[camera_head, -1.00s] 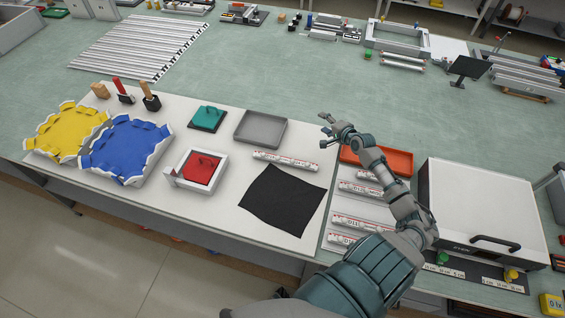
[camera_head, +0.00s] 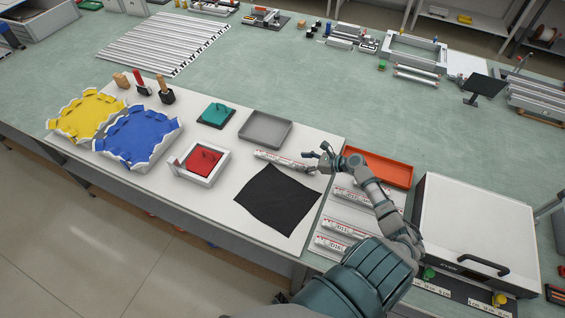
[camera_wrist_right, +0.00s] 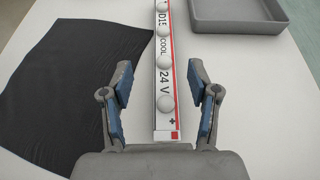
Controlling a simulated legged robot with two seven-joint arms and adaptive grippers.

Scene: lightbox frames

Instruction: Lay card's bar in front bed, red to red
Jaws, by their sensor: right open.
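A white light bar (camera_head: 280,159) with several domes lies on the white mat beside the black cloth. In the wrist view the bar (camera_wrist_right: 165,121) reads "COOL" and "24 V +", with a red edge stripe and a red mark at its near end. My right gripper (camera_head: 309,162) is open at the bar's right end; in the wrist view its fingers (camera_wrist_right: 159,72) stand either side of the bar, apart from it. A white-grey frame (camera_head: 414,50) stands at the back right, with a dark panel (camera_head: 486,85) beside it. I cannot tell which part is the front bed. My left gripper is out of view.
More bars (camera_head: 343,229) lie right of the mat, by an orange tray (camera_head: 380,168) and a white box with a handle (camera_head: 473,232). A grey tray (camera_head: 265,130), black cloth (camera_head: 277,198) and red block in a white frame (camera_head: 201,161) are nearby. The middle bench is clear.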

